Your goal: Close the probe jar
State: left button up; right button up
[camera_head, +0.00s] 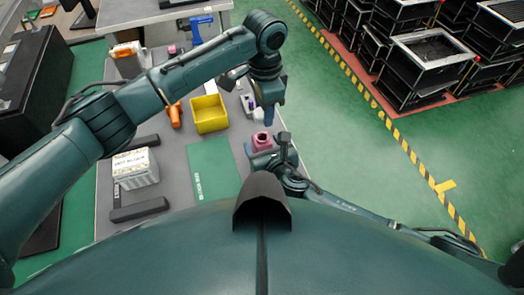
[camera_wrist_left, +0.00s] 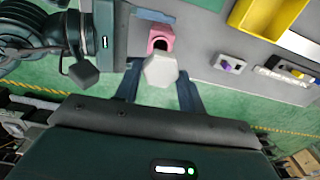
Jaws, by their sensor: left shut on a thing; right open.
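The pink jar (camera_head: 262,141) stands near the right edge of the table. In the left wrist view the pink jar (camera_wrist_left: 160,36) shows a dark open mouth. A whitish hexagonal lid (camera_wrist_left: 160,70) sits between the fingers of my left gripper (camera_wrist_left: 160,88), which is shut on it beside the jar's mouth in that view. In the head view my left gripper (camera_head: 268,112) is above and beyond the jar, and the lid is hidden there. My right gripper (camera_head: 270,158) is open close to the jar; its body (camera_wrist_left: 103,42) also shows in the left wrist view. Contact with the jar is unclear.
A yellow bin (camera_head: 209,114), an orange tool (camera_head: 174,114) and a green mat (camera_head: 213,168) lie to the left. A small white holder with a purple part (camera_wrist_left: 228,63) stands near the table edge.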

jog(key=shift+w+a+f, duration=0.2)
jog(key=shift+w, duration=0.3)
jog(key=shift+c, duration=0.3)
grip_shut()
pick_arm(q)
jog(key=shift+f, duration=2.5)
jog(key=shift+f, duration=0.85)
jog(key=shift+f, duration=0.6)
jog(key=o, duration=0.9)
jog(key=shift+s, duration=0.1)
